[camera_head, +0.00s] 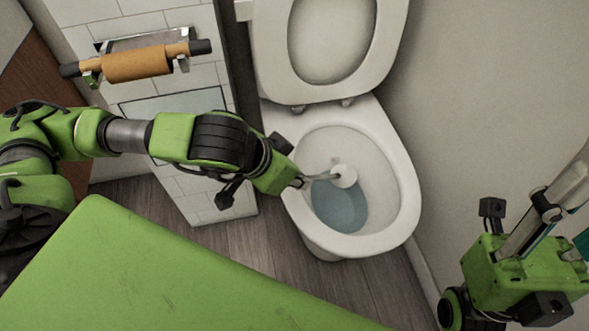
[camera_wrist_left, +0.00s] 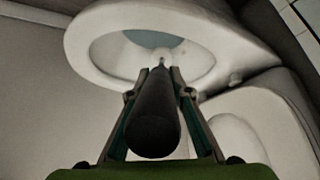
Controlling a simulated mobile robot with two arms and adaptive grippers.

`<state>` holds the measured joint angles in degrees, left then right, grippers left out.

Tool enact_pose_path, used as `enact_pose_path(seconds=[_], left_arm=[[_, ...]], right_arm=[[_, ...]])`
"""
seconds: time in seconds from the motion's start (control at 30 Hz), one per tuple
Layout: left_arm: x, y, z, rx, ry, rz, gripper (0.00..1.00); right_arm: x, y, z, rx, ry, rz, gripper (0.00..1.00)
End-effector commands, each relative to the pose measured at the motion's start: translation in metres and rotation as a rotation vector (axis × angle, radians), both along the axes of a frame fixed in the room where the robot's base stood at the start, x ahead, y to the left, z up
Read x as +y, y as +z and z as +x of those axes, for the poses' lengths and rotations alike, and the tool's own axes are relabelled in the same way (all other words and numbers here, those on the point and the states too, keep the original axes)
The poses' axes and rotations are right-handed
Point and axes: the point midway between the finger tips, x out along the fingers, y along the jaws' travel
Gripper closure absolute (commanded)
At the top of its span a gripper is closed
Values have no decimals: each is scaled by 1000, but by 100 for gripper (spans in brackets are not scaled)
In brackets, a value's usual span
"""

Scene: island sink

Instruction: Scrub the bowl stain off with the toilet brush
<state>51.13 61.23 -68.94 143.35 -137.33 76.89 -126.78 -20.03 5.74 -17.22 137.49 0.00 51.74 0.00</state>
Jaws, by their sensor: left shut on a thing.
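My left gripper (camera_head: 298,181) is shut on the toilet brush. In the left wrist view the brush's dark handle (camera_wrist_left: 153,120) lies between the two fingers. In the head view its thin shaft (camera_head: 323,177) reaches over the toilet rim, and its pale round head (camera_head: 344,176) is inside the toilet bowl (camera_head: 385,200), above or at the bluish water (camera_head: 342,207). I cannot tell whether the head touches the bowl wall. No stain can be made out. My right gripper (camera_head: 566,218) is at the right edge, partly cut off, away from the toilet.
The toilet seat and lid (camera_head: 332,40) are raised. A toilet paper holder with a brown roll (camera_head: 137,64) is on the tiled partition (camera_head: 205,190) at the left. A plain wall (camera_head: 480,110) closes the right side. Wooden floor (camera_head: 225,245) shows before the toilet.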

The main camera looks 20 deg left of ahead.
Motion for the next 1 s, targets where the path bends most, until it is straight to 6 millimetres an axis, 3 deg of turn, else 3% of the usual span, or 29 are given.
enact_pose_path(seconds=[0.53,1.0], left_arm=[[23,-27,32,1,4,0,100],[27,-32,37,0,4,0,100]], right_arm=[[0,-14,1,3,0,-1,60],[0,-15,1,3,0,-1,60]])
